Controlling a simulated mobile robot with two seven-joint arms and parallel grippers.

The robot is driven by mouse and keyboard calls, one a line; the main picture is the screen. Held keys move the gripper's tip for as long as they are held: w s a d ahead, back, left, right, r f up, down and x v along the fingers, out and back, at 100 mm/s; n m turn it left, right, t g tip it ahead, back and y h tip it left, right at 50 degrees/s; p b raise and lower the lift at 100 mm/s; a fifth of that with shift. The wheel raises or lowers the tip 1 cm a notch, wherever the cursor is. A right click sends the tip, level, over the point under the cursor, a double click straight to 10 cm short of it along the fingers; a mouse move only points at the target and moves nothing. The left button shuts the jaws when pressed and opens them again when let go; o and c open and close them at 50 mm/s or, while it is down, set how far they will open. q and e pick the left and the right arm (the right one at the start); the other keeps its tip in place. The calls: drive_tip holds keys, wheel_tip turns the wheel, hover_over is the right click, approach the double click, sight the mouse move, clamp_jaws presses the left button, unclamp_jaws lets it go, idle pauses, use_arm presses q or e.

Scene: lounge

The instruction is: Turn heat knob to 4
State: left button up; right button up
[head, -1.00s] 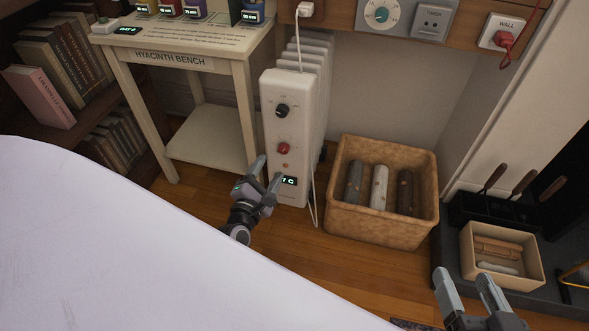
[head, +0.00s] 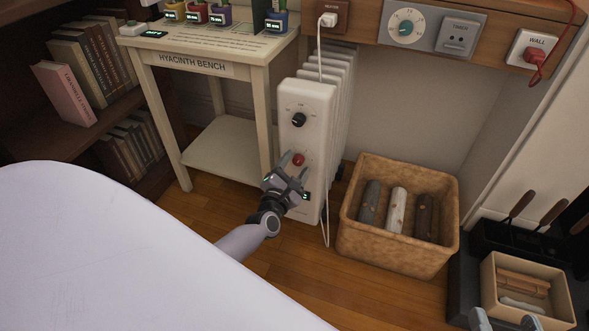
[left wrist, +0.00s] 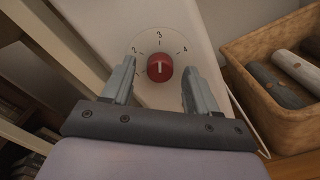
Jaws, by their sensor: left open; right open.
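The white heater (head: 317,98) stands beside the bench, with a black knob (head: 298,120) above a red heat knob (head: 298,159). In the left wrist view the red knob (left wrist: 160,67) has a white mark near upright, towards the 3. The numbers 2, 3 and 4 show around it; any 1 is hidden. My left gripper (head: 293,168) is open just in front of the red knob, one finger on either side; contact cannot be told. It partly covers the heater's small display (head: 306,196). My right gripper (head: 505,321) is open and empty at the bottom right edge, mostly cut off.
A wicker basket of logs (head: 360,247) stands right of the heater. A cream bench (head: 190,68) stands close on the left. A large pale surface (head: 110,260) fills the lower left.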

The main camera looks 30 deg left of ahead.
use_arm(q)
drive_tip(key=shift+w, duration=0.1)
use_arm(e)
drive_tip(key=shift+r, duration=0.1)
use_arm(q)
drive_tip(key=c, duration=1)
drive_tip(key=shift+c, duration=0.2)
